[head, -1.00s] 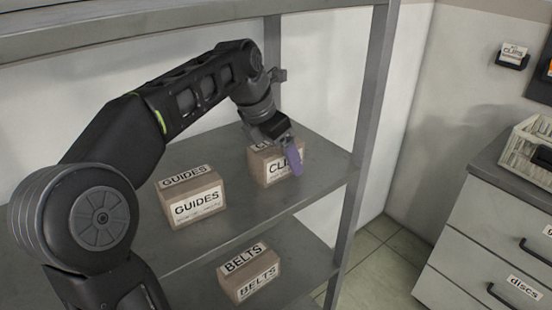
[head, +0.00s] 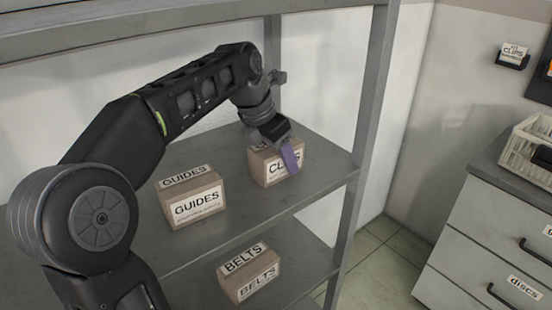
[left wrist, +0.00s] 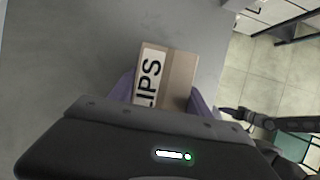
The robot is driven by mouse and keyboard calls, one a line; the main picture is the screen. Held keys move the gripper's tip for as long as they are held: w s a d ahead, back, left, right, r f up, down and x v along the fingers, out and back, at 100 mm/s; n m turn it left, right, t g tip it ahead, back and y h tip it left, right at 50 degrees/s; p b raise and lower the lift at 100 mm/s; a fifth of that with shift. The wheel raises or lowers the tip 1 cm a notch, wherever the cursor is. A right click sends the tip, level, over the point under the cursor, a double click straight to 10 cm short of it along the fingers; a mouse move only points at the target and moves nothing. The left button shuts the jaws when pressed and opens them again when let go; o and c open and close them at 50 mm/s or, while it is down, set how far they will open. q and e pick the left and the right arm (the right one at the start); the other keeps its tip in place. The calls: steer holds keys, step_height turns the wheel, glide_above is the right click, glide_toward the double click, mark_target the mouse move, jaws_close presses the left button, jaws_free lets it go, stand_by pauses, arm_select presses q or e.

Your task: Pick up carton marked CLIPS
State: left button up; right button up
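The carton marked CLIPS (head: 268,171) is a brown box with white labels, standing on the upper grey shelf (head: 240,215) near its right end. My left gripper (head: 284,154) reaches down over it from above, with a purple finger lying across the right part of its front label. In the left wrist view the carton (left wrist: 178,75) sits between the two purple fingers (left wrist: 163,95), one close against each side. The gripper looks shut on it. The carton appears to rest on the shelf. My right gripper is not in the head view.
A GUIDES carton (head: 192,203) stands left of the CLIPS carton on the same shelf. A BELTS carton (head: 250,275) is on the shelf below. A grey post (head: 366,120) rises at the shelf's right front. A drawer cabinet (head: 490,235) with a white basket (head: 522,150) stands at right.

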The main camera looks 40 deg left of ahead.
arm_select(q)
steer(key=c, duration=0.9)
steer(key=shift+r, duration=0.15)
steer(key=shift+c, duration=0.2)
steer(key=shift+r, duration=0.6)
step_height(320, 180, up, 2)
steer(key=shift+w+r, duration=0.1)
steer(key=shift+r, duration=0.1)
steer(key=s+d, duration=0.2)
steer(key=d, duration=0.6)
steer(key=s+d, duration=0.3)
steer(key=d, duration=0.6)
steer(key=shift+s+b, duration=0.15)
steer(key=shift+b, duration=0.2)
steer(key=shift+d, duration=0.1)
